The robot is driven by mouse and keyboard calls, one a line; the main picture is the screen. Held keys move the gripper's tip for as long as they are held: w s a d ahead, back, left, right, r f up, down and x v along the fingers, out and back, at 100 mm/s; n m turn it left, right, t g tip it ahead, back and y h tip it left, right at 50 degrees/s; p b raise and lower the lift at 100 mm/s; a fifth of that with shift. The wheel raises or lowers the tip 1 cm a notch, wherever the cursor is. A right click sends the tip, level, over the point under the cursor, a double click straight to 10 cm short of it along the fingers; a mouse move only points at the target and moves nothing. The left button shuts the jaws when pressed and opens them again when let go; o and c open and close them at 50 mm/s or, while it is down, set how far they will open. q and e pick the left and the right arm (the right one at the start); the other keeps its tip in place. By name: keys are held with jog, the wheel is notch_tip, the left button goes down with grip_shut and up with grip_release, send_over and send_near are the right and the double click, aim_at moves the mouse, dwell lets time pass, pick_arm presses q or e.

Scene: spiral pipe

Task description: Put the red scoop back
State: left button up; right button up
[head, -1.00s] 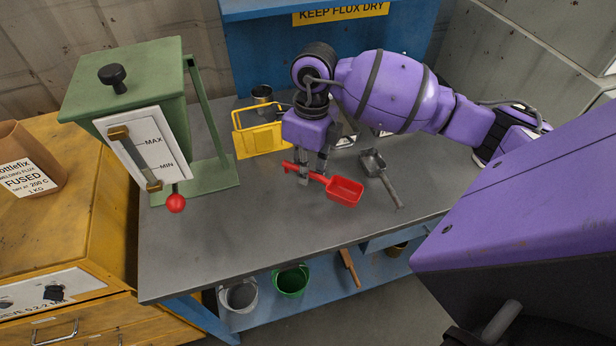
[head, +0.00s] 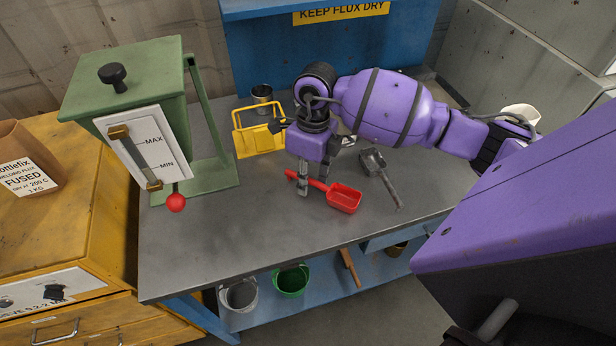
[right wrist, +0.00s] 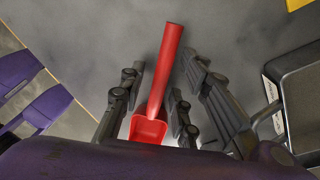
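The red scoop (head: 343,198) is on or just above the grey bench top, its pan to the right and its handle to the left. My right gripper (head: 313,184) points down over the handle. In the right wrist view, the scoop's handle (right wrist: 166,65) runs between the spread fingers of that gripper (right wrist: 160,95), with gaps on both sides. The gripper is open around the handle, not clamped on it. A yellow wire-handled caddy (head: 262,142) stands behind and left of the gripper. My left gripper is not in view.
A green hopper (head: 130,85) with a red-knobbed lever (head: 176,203) stands at left. A metal cup (head: 262,96) is behind the caddy. The bench (head: 250,235) is clear in front.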

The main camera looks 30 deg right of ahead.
jog(key=shift+r, duration=0.35)
notch_tip(320, 180, up, 11)
jog(key=d, duration=0.1)
jog(key=shift+w+d+r, duration=0.15)
jog(key=shift+w+r, duration=0.05)
jog(key=shift+w, duration=0.2)
